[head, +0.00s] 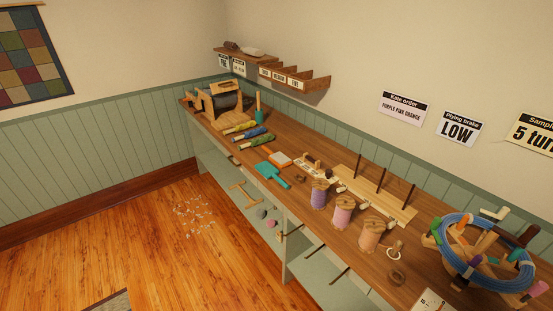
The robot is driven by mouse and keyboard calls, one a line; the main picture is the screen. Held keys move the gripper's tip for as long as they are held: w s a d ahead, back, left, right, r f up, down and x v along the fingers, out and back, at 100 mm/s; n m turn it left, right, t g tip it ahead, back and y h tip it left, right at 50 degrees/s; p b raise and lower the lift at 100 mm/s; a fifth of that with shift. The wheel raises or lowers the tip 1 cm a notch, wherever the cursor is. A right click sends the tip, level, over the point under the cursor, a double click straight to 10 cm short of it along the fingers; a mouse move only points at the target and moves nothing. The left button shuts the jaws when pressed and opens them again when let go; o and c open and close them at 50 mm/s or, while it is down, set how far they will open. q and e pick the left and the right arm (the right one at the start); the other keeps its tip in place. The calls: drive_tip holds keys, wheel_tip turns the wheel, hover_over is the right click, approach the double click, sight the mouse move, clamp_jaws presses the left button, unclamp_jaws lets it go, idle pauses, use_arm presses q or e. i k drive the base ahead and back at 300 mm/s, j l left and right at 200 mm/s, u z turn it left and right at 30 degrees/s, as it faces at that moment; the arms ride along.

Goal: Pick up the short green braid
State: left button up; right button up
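Three braids lie side by side on the long wooden bench (300,205), in front of the drum device at its far left end. The green braid (258,141) is the nearest of the three. A blue braid (249,134) lies just beyond it, and a yellow braid (238,127) lies farthest. They are small in the head view, so I cannot compare their lengths well. Neither of my grippers is in view.
A drum device (222,103) stands beyond the braids. Purple (319,195), pink (342,213) and orange (370,235) spools line the front. A blue-wound wheel (480,262) stands right. The wooden floor (180,250) before the bench is mostly clear.

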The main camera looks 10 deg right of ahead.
sight(258, 141)
drive_tip(key=i+j+z, duration=0.1)
drive_tip(key=i+j, duration=0.2)
drive_tip(key=i+j+z, duration=0.1)
drive_tip(key=i+j, duration=0.2)
drive_tip(key=i+j+z, duration=0.1)
drive_tip(key=i+j, duration=0.2)
drive_tip(key=j, duration=0.2)
drive_tip(key=i+j+z, duration=0.15)
drive_tip(key=i+j, duration=0.15)
drive_tip(key=i+j+z, duration=0.1)
drive_tip(key=i+j, duration=0.15)
drive_tip(key=j, duration=0.3)
